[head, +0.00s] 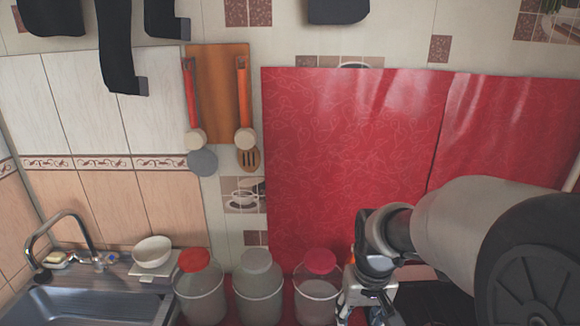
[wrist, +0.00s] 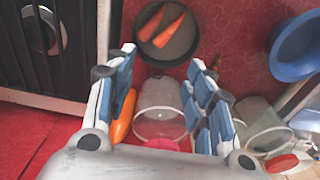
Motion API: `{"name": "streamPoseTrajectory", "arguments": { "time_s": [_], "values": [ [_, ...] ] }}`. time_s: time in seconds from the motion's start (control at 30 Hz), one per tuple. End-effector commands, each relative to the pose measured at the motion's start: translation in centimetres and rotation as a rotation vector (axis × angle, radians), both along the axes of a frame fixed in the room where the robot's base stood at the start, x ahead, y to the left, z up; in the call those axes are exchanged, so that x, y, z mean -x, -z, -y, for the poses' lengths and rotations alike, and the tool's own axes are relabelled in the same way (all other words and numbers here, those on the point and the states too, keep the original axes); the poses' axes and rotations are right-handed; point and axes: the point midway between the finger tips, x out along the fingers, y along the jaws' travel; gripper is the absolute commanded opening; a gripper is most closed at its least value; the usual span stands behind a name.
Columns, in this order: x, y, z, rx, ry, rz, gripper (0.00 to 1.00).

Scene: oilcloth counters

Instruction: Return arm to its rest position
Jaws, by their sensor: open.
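My gripper (head: 366,302) shows at the bottom of the head view, just right of a clear jar with a pink lid (head: 318,285). In the wrist view my gripper (wrist: 162,58) has its two blue-padded fingers spread wide. The pink-lidded jar (wrist: 160,105) appears in the gap between them, and I cannot tell how far below the fingers it is. Nothing is gripped. An orange carrot (wrist: 124,116) lies beside the left finger, partly hidden by it. My arm comes in from the right of the head view.
Jars with red (head: 200,290) and grey (head: 258,290) lids stand left of the pink-lidded one. A sink (head: 80,305) and a white bowl (head: 152,251) are farther left. A dark bowl with carrots (wrist: 168,42) and a blue bowl (wrist: 298,48) show in the wrist view.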

Motion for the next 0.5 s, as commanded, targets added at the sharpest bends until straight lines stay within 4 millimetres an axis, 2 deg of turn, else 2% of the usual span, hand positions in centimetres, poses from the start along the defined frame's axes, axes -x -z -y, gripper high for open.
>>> {"name": "streamPoseTrajectory", "arguments": {
  "time_s": [0.03,0.2,0.33,0.5],
  "values": [
    [1.3,-2.1,0.0,0.0,0.0,0.036,0.48],
    [6.2,-6.7,0.0,0.001,0.001,0.127,0.48],
    [10.2,-9.0,0.0,0.002,0.001,0.198,0.48],
    [14.8,-10.2,0.0,0.003,0.002,0.276,0.48]
  ]
}}
